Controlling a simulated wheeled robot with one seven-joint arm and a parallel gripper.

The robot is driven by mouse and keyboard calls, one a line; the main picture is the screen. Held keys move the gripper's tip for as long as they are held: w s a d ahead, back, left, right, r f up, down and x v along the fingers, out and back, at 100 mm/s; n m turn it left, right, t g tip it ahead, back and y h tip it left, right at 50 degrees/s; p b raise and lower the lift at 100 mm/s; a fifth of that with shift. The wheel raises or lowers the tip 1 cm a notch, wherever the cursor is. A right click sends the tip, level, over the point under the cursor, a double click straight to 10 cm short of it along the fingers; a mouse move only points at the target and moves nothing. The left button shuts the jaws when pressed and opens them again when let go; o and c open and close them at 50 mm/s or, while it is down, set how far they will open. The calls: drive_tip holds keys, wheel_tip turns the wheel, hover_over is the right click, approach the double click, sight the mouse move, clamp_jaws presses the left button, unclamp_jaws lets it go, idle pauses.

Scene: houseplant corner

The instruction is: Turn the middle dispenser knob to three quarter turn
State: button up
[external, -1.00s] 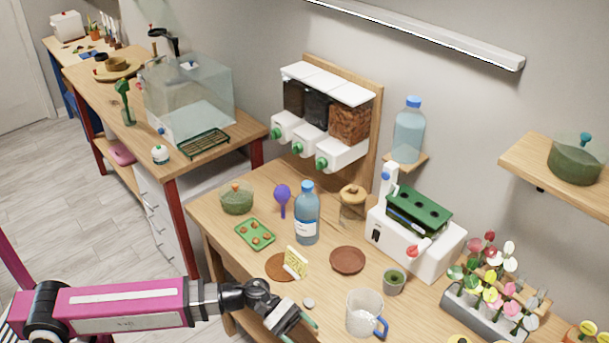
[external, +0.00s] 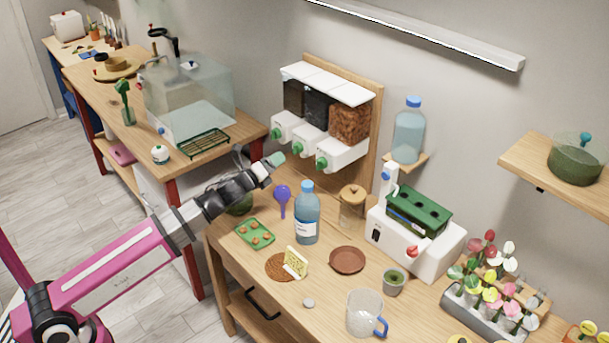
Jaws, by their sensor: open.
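The dispenser (external: 335,92) hangs on a wooden board on the wall, with three clear bins over white spouts. The bins hold dark, black and brown material. The middle knob (external: 298,148) is green, on the front of the middle spout. A green knob (external: 277,133) is on the left spout and another (external: 321,163) on the right spout. My gripper (external: 277,159) is raised below and to the left of the middle knob, pointing toward the dispenser. It looks apart from the knob and holds nothing visible. Its jaws are open, though the fingers show small here.
A blue bottle (external: 307,220), a purple scoop (external: 282,196) and a corked jar (external: 351,208) stand on the table below the dispenser. A glass tank (external: 187,95) stands on the left bench.

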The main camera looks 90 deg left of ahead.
sight(293, 149)
drive_tip(key=shift+n+g, duration=0.6)
drive_tip(key=shift+n, duration=0.1)
drive_tip(key=x, duration=0.3)
drive_tip(key=f+x, duration=0.1)
drive_tip(key=x, duration=0.3)
drive_tip(key=s+a+x, duration=0.1)
drive_tip(key=x, duration=0.2)
drive_tip(key=shift+w+a+f, duration=0.1)
drive_tip(key=shift+a+f, duration=0.15)
drive_tip(key=c, duration=0.9)
drive_tip(key=shift+m, duration=0.3)
